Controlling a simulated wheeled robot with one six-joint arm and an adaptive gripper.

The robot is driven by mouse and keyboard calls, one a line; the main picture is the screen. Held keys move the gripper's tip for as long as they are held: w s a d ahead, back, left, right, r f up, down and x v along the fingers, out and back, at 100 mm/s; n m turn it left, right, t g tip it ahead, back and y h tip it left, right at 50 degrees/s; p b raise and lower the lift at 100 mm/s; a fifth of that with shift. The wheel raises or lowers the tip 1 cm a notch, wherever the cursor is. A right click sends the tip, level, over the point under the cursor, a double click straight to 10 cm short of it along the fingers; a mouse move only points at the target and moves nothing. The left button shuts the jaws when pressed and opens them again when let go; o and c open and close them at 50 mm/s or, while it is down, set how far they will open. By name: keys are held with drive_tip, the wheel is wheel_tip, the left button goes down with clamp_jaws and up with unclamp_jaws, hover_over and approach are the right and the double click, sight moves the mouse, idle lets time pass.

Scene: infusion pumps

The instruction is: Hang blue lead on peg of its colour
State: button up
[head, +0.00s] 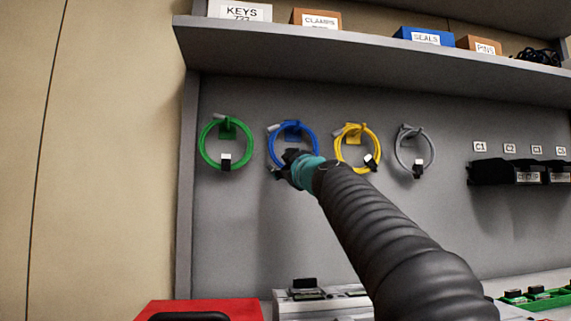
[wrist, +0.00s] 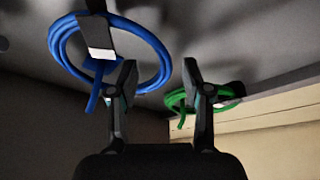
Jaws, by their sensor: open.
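The blue lead (head: 313,138) is a coiled loop that hangs at the blue peg (head: 291,129) on the grey back panel. My gripper (head: 283,168) is in front of the loop's lower part and hides some of it. In the wrist view my gripper (wrist: 160,75) is open, with nothing between its fingers. There the blue lead (wrist: 62,52) is at the upper left, with a dark strap and white tag. The left finger overlaps the loop's right edge in the picture; I cannot tell whether they touch.
A green lead (head: 203,150) hangs to the left; it also shows in the wrist view (wrist: 177,98). A yellow lead (head: 376,142) and a grey lead (head: 432,147) hang to the right. A shelf (head: 350,62) with labelled boxes juts out above. A red case (head: 240,308) is below.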

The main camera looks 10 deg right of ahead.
drive_tip(key=v, duration=1.2)
drive_tip(key=shift+s, duration=0.1)
idle(0.4)
